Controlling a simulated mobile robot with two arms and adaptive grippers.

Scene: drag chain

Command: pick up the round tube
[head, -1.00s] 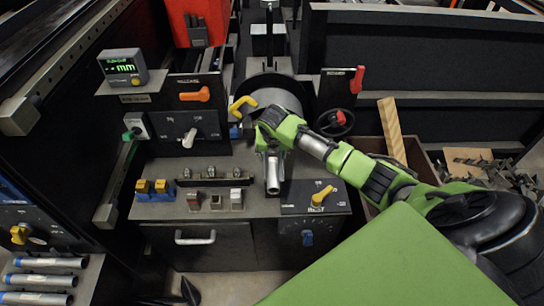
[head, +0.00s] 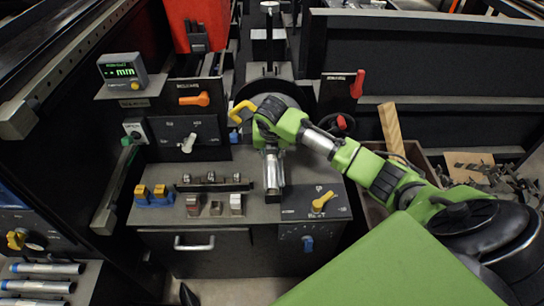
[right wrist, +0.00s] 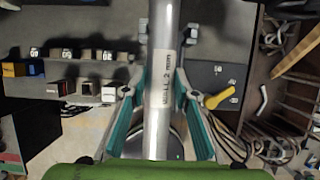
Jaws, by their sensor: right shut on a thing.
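The round tube (right wrist: 162,60) is a silver metal cylinder with a printed label reading roughly "WALL 2 mm". My right gripper (right wrist: 160,118) is shut on it, with a teal-lined finger on each side. In the head view the tube (head: 272,175) shows upright below my right gripper (head: 270,150), over the grey machine top. Whether its lower end touches that top I cannot tell. Its upper part is hidden by the gripper. My left gripper is not recognisable in either view.
Several similar tubes (head: 45,268) lie on a rack at the lower left. A row of switches and blocks (head: 193,205) is left of the tube, and a yellow knob (head: 322,202) is right.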

